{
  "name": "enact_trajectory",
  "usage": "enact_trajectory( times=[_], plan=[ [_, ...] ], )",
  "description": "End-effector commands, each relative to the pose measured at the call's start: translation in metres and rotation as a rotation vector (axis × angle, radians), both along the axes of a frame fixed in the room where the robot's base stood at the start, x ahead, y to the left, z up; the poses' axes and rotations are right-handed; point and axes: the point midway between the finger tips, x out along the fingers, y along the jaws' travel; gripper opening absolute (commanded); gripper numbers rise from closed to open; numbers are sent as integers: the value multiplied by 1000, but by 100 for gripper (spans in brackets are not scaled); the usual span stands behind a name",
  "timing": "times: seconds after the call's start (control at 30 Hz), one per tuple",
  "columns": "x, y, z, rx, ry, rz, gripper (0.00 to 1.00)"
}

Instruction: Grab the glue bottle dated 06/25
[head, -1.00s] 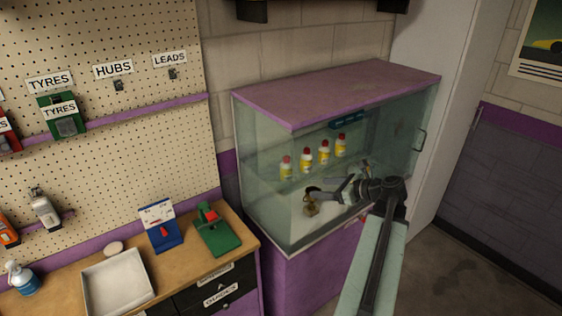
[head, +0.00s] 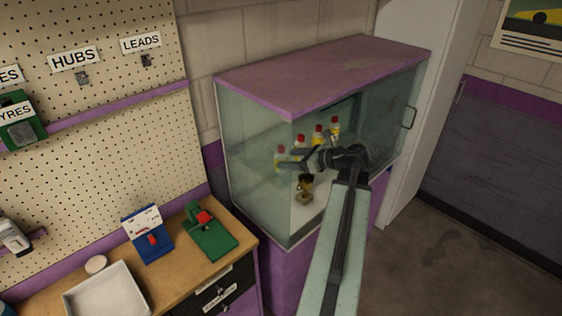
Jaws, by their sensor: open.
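Several glue bottles with red caps and yellow-and-white bodies stand in a row on a shelf in the glass cabinet (head: 250,175). The leftmost bottle (head: 281,153), a second bottle (head: 300,142), a third bottle (head: 318,132) and the rightmost bottle (head: 335,125) are partly hidden behind my arm. The dates on them are too small to read. My gripper (head: 302,164) is open and empty, just in front of the bottles' lower parts at shelf height. Whether it touches one I cannot tell.
The purple cabinet top (head: 320,72) lies above, with glass at the left. A glass door with a handle (head: 409,117) is at the right. A workbench (head: 185,258) stands at left.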

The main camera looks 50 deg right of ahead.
Motion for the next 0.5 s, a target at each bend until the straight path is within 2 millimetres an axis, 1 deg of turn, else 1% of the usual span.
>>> enact_trajectory(
  times=[0.07,0.3,0.4,0.5],
  plan=[
    [5,0,-3,0,0,-1,68],
    [40,6,-20,0,0,1,68],
    [45,7,-20,2,-1,-2,68],
    [44,7,-19,3,-1,-2,68]
  ],
)
